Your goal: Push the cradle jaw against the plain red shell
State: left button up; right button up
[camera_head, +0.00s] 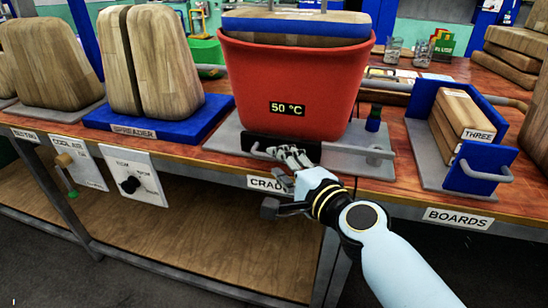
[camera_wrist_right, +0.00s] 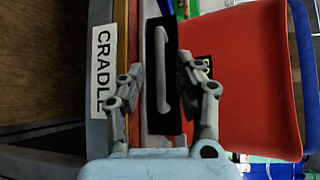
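The plain red shell (camera_head: 295,85), marked 50 °C, stands upright on the grey cradle plate (camera_head: 228,138). Wood and blue layers rest inside its top. The cradle jaw (camera_head: 255,143) is a black block with a pale bar handle, low at the shell's front. In the right wrist view the jaw (camera_wrist_right: 163,28) lies beside the red shell (camera_wrist_right: 250,80); I cannot tell whether they touch. My right gripper (camera_head: 281,168) is at the jaw's front. In the wrist view its fingers (camera_wrist_right: 163,82) are apart, on either side of the handle (camera_wrist_right: 162,65). My left gripper is out of view.
Left is a blue spreader base (camera_head: 155,128) with wooden blocks. Right is the boards press (camera_head: 465,165) holding boards marked THREE. A small dark blue bottle-like item (camera_head: 374,118) stands right of the shell. The bench front edge carries the CRADLE label (camera_wrist_right: 103,70).

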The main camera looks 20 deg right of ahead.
jog(key=shift+x, duration=1.45)
jog(key=shift+d, duration=0.1)
grip_shut()
